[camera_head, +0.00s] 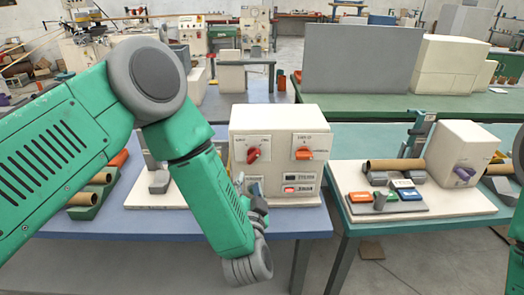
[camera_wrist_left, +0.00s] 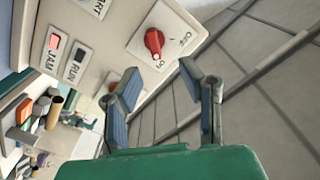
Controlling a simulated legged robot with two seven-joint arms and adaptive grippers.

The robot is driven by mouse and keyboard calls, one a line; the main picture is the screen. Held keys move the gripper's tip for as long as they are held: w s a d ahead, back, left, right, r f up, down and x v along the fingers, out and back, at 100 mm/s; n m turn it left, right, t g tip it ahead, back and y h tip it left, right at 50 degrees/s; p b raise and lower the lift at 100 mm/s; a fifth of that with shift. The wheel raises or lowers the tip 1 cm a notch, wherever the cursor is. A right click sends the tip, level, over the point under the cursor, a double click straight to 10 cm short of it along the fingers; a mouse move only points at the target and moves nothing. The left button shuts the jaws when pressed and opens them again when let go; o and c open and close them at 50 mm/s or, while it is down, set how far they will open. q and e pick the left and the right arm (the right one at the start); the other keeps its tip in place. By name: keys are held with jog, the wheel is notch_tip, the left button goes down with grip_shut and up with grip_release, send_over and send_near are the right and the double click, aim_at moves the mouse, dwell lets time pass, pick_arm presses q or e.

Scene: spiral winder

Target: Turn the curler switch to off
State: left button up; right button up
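A cream machine box (camera_head: 280,122) stands on the blue table and carries two rotary knobs. One is the red knob (camera_head: 254,155) on the left plate; the other is the orange-red knob (camera_head: 304,153) on the right plate. Their labels are too small to read for certain, so I cannot tell which is the curler switch. My left gripper (camera_head: 250,190) is in front of the box, below the knobs. In the left wrist view it is open and empty, with a red knob (camera_wrist_left: 154,41) on an ON/OFF plate beyond its fingertips, apart from them. My right gripper is out of view.
Brown tubes (camera_head: 86,198) lie at left. A second machine with a purple knob (camera_head: 465,173) stands on the right table.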

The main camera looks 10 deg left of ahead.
aim_at(256, 158)
pick_arm(q)
jog(key=x, duration=0.4)
jog(key=d+x, duration=0.1)
jog(key=x, duration=0.2)
jog(key=p+x, duration=0.1)
jog(key=x, duration=0.3)
jog(key=shift+w, duration=0.55)
jog(key=shift+a, duration=0.25)
jog(key=shift+d, duration=0.55)
grip_shut()
jog(key=shift+d+r, duration=0.1)
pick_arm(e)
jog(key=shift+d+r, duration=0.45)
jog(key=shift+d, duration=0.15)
